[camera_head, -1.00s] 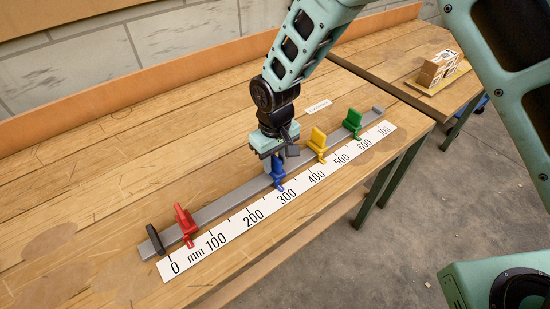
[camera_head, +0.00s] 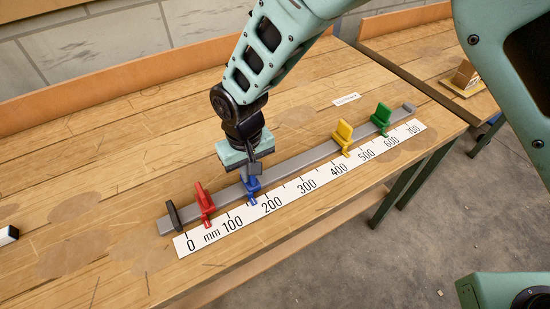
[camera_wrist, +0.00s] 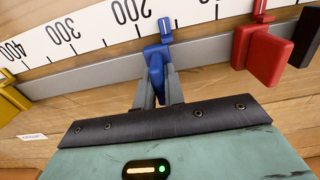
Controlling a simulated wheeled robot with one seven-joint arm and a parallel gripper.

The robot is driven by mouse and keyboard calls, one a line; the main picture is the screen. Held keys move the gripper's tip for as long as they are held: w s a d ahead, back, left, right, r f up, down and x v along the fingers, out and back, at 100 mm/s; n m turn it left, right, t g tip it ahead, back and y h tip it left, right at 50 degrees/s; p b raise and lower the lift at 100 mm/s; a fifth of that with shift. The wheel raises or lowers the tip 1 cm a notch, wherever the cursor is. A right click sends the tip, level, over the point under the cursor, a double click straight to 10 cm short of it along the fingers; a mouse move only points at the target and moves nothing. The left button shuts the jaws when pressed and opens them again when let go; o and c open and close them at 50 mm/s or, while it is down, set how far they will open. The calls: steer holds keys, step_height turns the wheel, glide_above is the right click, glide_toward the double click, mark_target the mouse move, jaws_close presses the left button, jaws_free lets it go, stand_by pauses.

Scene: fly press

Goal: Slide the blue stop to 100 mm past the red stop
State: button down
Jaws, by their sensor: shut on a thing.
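The blue stop (camera_head: 251,188) sits on the grey rail, its pointer over the scale between the 100 and 200 marks. It also shows in the wrist view (camera_wrist: 155,58). My gripper (camera_head: 250,173) is shut on the blue stop's upright tab; in the wrist view both fingers (camera_wrist: 158,88) flank it. The red stop (camera_head: 204,203) is left of the blue one in the head view, its pointer between 0 and 100; it shows at the right in the wrist view (camera_wrist: 262,52). The white mm scale (camera_head: 320,186) runs along the rail's front (camera_head: 310,155).
A yellow stop (camera_head: 342,135) stands near 400 and a green stop (camera_head: 381,117) farther right. A black end piece (camera_head: 174,216) is at the rail's left end. The rail between blue and red stops is clear. A box (camera_head: 466,74) sits on the other table.

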steer(key=shift+s+a, duration=0.45)
steer(key=shift+a, duration=0.2)
steer(key=c, duration=1.5)
jaws_free()
step_height(320, 180, up, 17)
steer(key=shift+r+b, duration=0.2)
steer(key=shift+b, duration=0.8)
